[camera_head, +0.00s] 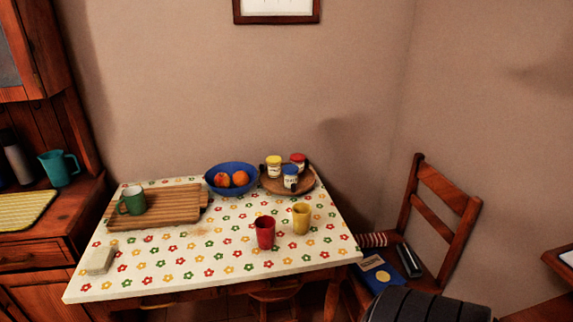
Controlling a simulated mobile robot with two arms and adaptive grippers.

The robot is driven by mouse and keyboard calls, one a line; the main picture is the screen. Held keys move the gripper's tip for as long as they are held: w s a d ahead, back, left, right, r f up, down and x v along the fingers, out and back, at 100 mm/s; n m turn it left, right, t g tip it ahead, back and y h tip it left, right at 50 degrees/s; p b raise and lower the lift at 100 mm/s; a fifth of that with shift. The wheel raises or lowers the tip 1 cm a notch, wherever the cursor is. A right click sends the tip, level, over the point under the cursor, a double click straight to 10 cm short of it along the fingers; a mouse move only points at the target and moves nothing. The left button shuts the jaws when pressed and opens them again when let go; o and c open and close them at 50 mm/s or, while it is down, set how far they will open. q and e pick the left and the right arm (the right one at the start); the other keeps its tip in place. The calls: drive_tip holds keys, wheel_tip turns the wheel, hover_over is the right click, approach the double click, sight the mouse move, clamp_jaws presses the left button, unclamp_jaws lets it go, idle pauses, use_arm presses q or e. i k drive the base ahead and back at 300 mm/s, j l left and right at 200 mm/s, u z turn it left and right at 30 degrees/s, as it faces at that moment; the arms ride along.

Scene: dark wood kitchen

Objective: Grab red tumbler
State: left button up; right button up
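The red tumbler (265,232) stands upright near the front edge of the table (215,262), right of its middle. A yellow tumbler (301,218) stands close to its right and slightly behind it. A dark rounded shape, cut off at the bottom right of the head view, looks like part of my own arm. No gripper fingers show in the view, and nothing is touching the red tumbler.
Behind the tumblers are a blue bowl (222,187) of fruit and a round wooden tray (301,187) with three jars. A slatted board (170,210) carries a green mug (133,201). A chair (447,215) stands at the right. The front-middle tabletop is clear.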

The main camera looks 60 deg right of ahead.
sight(264, 224)
drive_tip(key=i+z, duration=0.1)
drive_tip(key=z, duration=0.35)
drive_tip(key=i+l+z, duration=0.1)
drive_tip(key=z, duration=0.4)
drive_tip(key=i+z, duration=0.15)
drive_tip(key=z, duration=0.3)
drive_tip(key=i+z, duration=0.1)
drive_tip(key=z, duration=0.35)
drive_tip(key=i+j+z, duration=0.4)
drive_tip(key=i+j, duration=0.15)
drive_tip(key=j, duration=0.15)
drive_tip(key=i+j+z, duration=0.2)
drive_tip(key=j, duration=0.2)
